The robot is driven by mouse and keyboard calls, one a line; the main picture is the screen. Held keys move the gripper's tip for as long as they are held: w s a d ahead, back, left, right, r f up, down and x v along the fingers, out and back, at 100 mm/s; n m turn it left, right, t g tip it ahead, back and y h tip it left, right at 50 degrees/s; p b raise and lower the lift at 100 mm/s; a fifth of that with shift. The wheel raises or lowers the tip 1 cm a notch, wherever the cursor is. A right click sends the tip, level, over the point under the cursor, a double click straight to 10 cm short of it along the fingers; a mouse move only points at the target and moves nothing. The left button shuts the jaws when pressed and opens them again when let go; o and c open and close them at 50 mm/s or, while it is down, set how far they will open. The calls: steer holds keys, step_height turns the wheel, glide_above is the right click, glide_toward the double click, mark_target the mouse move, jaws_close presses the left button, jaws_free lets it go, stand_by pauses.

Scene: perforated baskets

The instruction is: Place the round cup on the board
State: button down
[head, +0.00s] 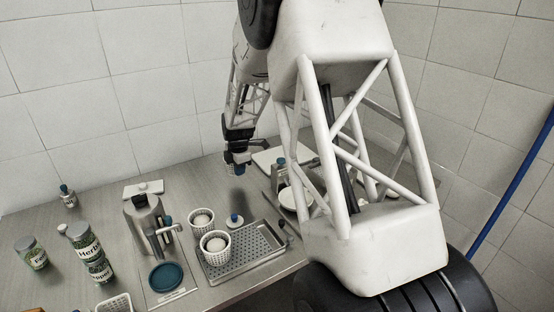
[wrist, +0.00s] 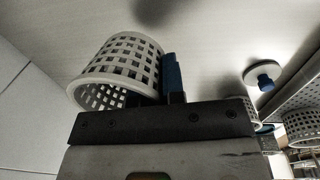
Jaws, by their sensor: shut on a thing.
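My gripper (head: 237,158) hangs above the rear of the counter in the head view. It is shut on a round white perforated cup (wrist: 124,62), which is tilted in the wrist view, with a blue finger (wrist: 172,74) against its right side. The cup is small and dark in the head view, so its details are hard to see there. A pale flat board (head: 266,157) lies at the back of the counter, right of my gripper and partly hidden by my arm. The cup appears held clear of the counter.
A metal coffee machine (head: 143,222) and herb jars (head: 84,240) are farther left.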

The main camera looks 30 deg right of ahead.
steer(key=w+d+r, duration=0.2)
steer(key=d, duration=0.6)
steer(key=w+d+r, duration=0.1)
steer(key=w+d, duration=0.1)
steer(key=d, duration=0.7)
steer(key=w+d+r, duration=0.2)
steer(key=d, duration=0.6)
steer(key=shift+d+r, duration=0.2)
steer(key=shift+r, duration=0.15)
steer(key=shift+f, duration=0.1)
steer(key=shift+f, duration=2.45)
steer(key=shift+f, duration=2.5)
steer(key=shift+f, duration=0.1)
